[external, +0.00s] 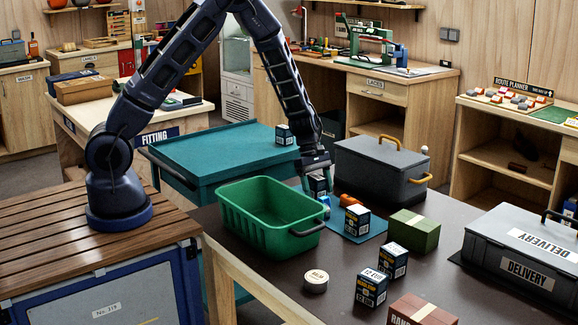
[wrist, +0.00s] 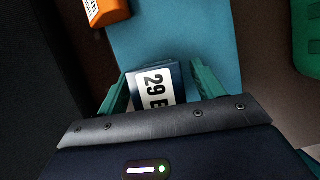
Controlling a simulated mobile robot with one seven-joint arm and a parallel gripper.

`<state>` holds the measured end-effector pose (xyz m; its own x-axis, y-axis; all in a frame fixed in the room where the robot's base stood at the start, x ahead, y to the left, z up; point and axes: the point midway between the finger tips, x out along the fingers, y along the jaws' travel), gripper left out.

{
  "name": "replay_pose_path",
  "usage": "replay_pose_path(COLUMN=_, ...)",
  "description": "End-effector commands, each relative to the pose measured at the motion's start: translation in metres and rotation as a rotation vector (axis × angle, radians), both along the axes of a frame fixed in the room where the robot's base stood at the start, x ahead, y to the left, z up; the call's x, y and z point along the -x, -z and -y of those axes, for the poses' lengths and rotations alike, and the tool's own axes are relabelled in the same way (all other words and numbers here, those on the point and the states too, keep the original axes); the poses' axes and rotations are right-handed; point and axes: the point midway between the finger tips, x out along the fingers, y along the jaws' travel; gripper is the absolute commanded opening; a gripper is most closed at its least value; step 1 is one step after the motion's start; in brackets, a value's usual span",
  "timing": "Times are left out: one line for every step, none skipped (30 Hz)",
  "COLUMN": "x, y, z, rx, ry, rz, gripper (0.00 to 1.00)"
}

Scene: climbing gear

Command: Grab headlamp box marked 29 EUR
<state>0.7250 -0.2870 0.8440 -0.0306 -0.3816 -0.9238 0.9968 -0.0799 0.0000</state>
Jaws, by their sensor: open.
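The headlamp box marked 29 E, its label cut off by my gripper, stands between my gripper's two green fingers in the wrist view (wrist: 154,87). In the external view, a dark blue box (external: 318,184) shows under my wrist, partly hidden by it. My gripper (external: 316,192) is low over the table beside the green crate; it also shows in the wrist view (wrist: 160,90), open around the box. I cannot tell whether the fingers touch it. Similar dark boxes stand nearby (external: 357,222), (external: 393,261); another box (external: 371,288) is marked 22 EUR.
A green crate (external: 237,207) stands just left of my gripper. A grey toolbox (external: 382,168) is behind right. An orange item (external: 350,200) lies close by the blue mat (external: 366,232). A green box (external: 413,230), a round tin (external: 316,281) and a delivery case (external: 525,250) are further out.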

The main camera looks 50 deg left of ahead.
Motion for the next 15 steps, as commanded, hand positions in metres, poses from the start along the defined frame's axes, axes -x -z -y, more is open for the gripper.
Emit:
replay_pose_path(x=0.0, y=-0.0001, z=-0.0001, rx=0.0, ry=0.0, rz=0.0, gripper=0.67)
replay_pose_path(x=0.0, y=-0.0001, z=-0.0002, rx=0.0, ry=0.0, rz=0.0, gripper=0.61)
replay_pose_path(x=-0.0001, y=-0.0001, z=-0.0002, rx=0.0, ry=0.0, rz=0.0, gripper=0.54)
replay_pose_path(x=-0.0001, y=-0.0001, z=-0.0002, rx=0.0, ry=0.0, rz=0.0, gripper=0.48)
replay_pose_path(x=-0.0001, y=-0.0002, z=-0.0002, rx=0.0, ry=0.0, rz=0.0, gripper=0.42)
replay_pose_path(x=-0.0001, y=-0.0002, z=-0.0003, rx=0.0, ry=0.0, rz=0.0, gripper=0.34)
replay_pose_path(x=-0.0001, y=-0.0002, z=-0.0003, rx=0.0, ry=0.0, rz=0.0, gripper=0.28)
replay_pose_path(x=-0.0001, y=-0.0002, z=-0.0003, rx=0.0, ry=0.0, rz=0.0, gripper=0.22)
replay_pose_path(x=-0.0001, y=-0.0003, z=-0.0003, rx=0.0, ry=0.0, rz=0.0, gripper=0.16)
replay_pose_path(x=-0.0002, y=-0.0003, z=-0.0002, rx=0.0, ry=0.0, rz=0.0, gripper=0.16)
replay_pose_path(x=-0.0002, y=-0.0004, z=-0.0003, rx=0.0, ry=0.0, rz=0.0, gripper=0.16)
replay_pose_path(x=-0.0002, y=-0.0004, z=-0.0003, rx=0.0, ry=0.0, rz=0.0, gripper=0.16)
replay_pose_path(x=-0.0002, y=-0.0004, z=-0.0003, rx=0.0, ry=0.0, rz=0.0, gripper=0.16)
replay_pose_path(x=-0.0002, y=-0.0004, z=-0.0003, rx=0.0, ry=0.0, rz=0.0, gripper=0.16)
replay_pose_path(x=-0.0002, y=-0.0005, z=-0.0003, rx=0.0, ry=0.0, rz=0.0, gripper=0.16)
